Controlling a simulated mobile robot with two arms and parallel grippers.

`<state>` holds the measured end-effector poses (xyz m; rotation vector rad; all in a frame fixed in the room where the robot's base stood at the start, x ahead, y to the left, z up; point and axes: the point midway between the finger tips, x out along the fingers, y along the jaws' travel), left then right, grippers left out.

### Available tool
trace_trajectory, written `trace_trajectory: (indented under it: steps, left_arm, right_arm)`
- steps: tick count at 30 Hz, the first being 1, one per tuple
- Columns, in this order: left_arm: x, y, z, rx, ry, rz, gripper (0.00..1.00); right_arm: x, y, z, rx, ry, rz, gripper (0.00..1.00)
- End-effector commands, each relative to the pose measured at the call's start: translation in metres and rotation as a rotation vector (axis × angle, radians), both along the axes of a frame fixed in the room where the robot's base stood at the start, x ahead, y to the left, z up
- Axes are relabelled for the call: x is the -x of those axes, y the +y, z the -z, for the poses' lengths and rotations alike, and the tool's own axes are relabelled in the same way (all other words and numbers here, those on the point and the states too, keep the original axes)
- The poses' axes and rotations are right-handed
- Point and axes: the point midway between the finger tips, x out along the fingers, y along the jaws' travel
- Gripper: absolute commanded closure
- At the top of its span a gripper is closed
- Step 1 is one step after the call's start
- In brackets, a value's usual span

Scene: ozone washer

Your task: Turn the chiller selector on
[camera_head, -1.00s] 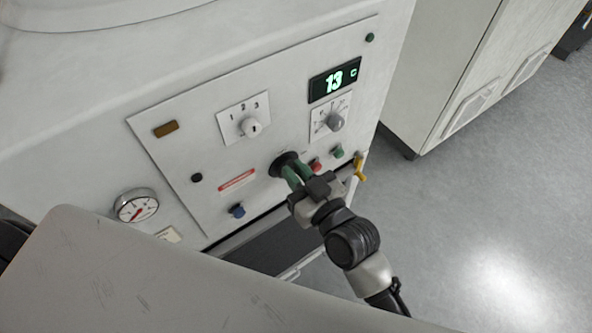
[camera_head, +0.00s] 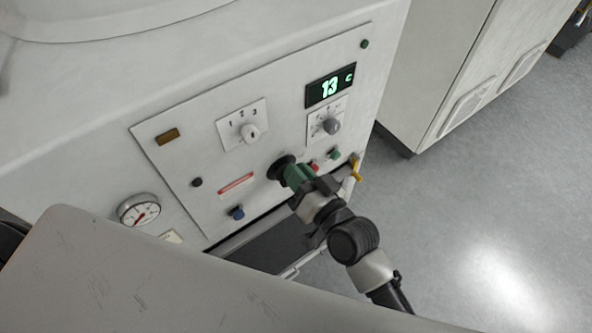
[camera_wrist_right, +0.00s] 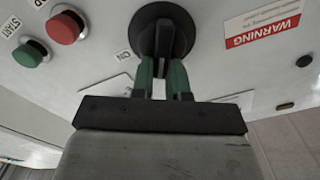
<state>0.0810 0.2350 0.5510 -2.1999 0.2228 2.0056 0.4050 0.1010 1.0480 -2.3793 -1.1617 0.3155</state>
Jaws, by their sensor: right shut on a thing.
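The chiller selector looks to be the round black knob (camera_head: 281,165) low on the machine's control panel. It also shows in the right wrist view (camera_wrist_right: 163,28), with a raised grip bar and an "ON" mark at its lower left. My right gripper (camera_head: 297,175) reaches it from the lower right. Its green fingers (camera_wrist_right: 163,75) are shut on the bar, one on each side. The fingers hide part of the knob in the head view. My left gripper is not in view.
Red (camera_wrist_right: 65,27) and green (camera_wrist_right: 30,52) push buttons sit close beside the selector. Floor on the right is clear.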

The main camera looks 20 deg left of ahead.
Motion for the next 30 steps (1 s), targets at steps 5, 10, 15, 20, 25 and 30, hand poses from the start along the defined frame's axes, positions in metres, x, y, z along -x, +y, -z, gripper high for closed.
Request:
trace_trajectory:
  steps: [5, 10, 15, 20, 25, 30]
  left_arm:
    - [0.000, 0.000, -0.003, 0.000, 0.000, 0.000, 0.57]
    - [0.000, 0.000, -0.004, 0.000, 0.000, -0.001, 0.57]
    - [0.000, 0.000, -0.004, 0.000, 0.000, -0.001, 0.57]
    - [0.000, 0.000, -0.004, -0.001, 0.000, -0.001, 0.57]
    - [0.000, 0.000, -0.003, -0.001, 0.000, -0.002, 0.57]
    - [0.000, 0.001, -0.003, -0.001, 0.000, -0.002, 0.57]
  right_arm:
    - [-0.003, -0.002, 0.002, -0.104, 0.134, 0.001, 1.00]
    - [-0.005, -0.003, 0.004, -0.203, 0.261, 0.001, 1.00]
    - [-0.006, -0.005, 0.007, -0.303, 0.389, 0.001, 1.00]
    - [-0.007, -0.005, 0.010, -0.395, 0.507, 0.001, 1.00]
    - [-0.008, -0.006, 0.013, -0.484, 0.620, 0.002, 1.00]
    - [-0.008, -0.006, 0.015, -0.557, 0.712, 0.001, 1.00]
